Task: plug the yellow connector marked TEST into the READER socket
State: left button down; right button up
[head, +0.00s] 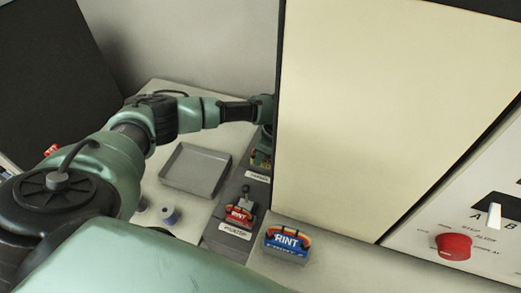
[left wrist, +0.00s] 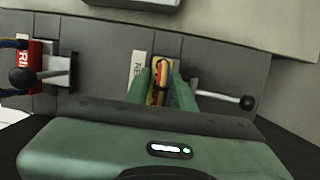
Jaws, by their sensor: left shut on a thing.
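The yellow connector (left wrist: 156,68), with red, orange and blue wires looped on top, is between the two green fingers of my left gripper (left wrist: 162,92), which is shut on it. It is at the socket beside a white label (left wrist: 138,70) starting "RE". I cannot tell how deep it sits. In the head view the yellow connector (head: 261,160) shows only partly below my left gripper (head: 265,142), next to the READER label (head: 257,176); the cream cabinet hides part of this area. A lever with a black ball (left wrist: 247,102) stands right of the socket in the wrist view. My right gripper is out of view.
A red connector (head: 239,215) sits in the neighbouring socket with its own lever. A grey tray (head: 166,181) and small spools (head: 170,215) are to the left. The cream cabinet (head: 390,110) stands close at right.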

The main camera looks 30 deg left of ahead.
pick_arm(q)
jog(key=shift+f, duration=0.25)
jog(key=shift+f, duration=0.6)
dwell(0.7)
jog(key=c, duration=1.1)
grip_release()
